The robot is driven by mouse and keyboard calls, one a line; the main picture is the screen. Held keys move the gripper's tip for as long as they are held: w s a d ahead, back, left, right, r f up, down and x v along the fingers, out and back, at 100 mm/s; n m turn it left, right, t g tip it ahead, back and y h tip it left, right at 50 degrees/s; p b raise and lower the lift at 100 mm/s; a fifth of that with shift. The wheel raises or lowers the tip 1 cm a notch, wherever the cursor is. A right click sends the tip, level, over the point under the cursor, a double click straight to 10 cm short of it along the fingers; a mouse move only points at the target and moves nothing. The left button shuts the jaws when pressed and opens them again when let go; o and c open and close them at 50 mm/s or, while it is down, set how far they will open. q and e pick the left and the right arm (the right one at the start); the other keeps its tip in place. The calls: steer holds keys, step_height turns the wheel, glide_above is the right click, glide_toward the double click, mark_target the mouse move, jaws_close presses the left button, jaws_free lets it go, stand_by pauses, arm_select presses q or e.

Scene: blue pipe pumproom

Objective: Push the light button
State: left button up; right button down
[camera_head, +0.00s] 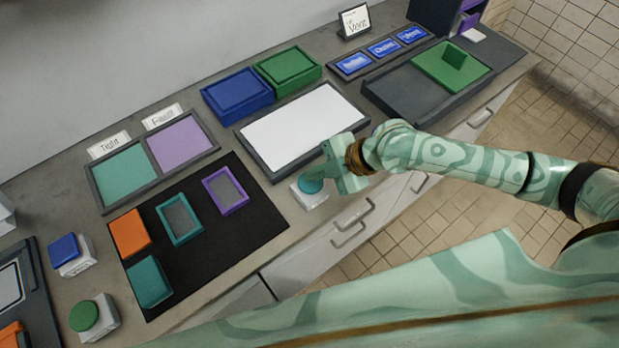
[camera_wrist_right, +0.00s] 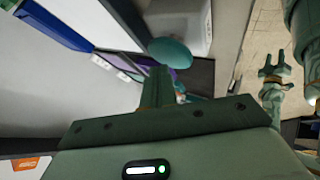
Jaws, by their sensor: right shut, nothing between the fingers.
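A round teal button (camera_head: 309,185) on a white box stands at the counter's front edge, beside the white panel. It also shows in the right wrist view (camera_wrist_right: 171,52), just beyond my fingertips. My right gripper (camera_head: 318,173) is shut and empty. Its fingers (camera_wrist_right: 158,73) overlap the button in the head view; I cannot tell whether they touch it. A blue button (camera_head: 65,248) and a green button (camera_head: 85,315) stand on white boxes at the left. My left gripper (camera_wrist_right: 274,72) shows at the right of the wrist view, its fingers apart and empty.
A framed white panel (camera_head: 302,124) lies behind the teal button. A black mat (camera_head: 213,234) with coloured blocks and frames lies to the left. Blue and green boxes (camera_head: 288,66) stand behind. Drawer handles (camera_head: 352,232) stick out below the counter edge.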

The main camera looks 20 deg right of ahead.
steer(key=shift+f, duration=0.1)
stand_by(0.4)
steer(key=shift+f, duration=0.35)
steer(key=shift+f+b, duration=0.35)
steer(key=shift+b, duration=0.05)
stand_by(0.3)
steer(key=shift+r, duration=0.15)
steer(key=shift+r+p, duration=0.65)
steer(key=shift+p, duration=0.15)
step_height(320, 180, up, 6)
steer(key=p, duration=0.5)
steer(key=shift+r+p, duration=0.1)
steer(key=shift+p, duration=0.2)
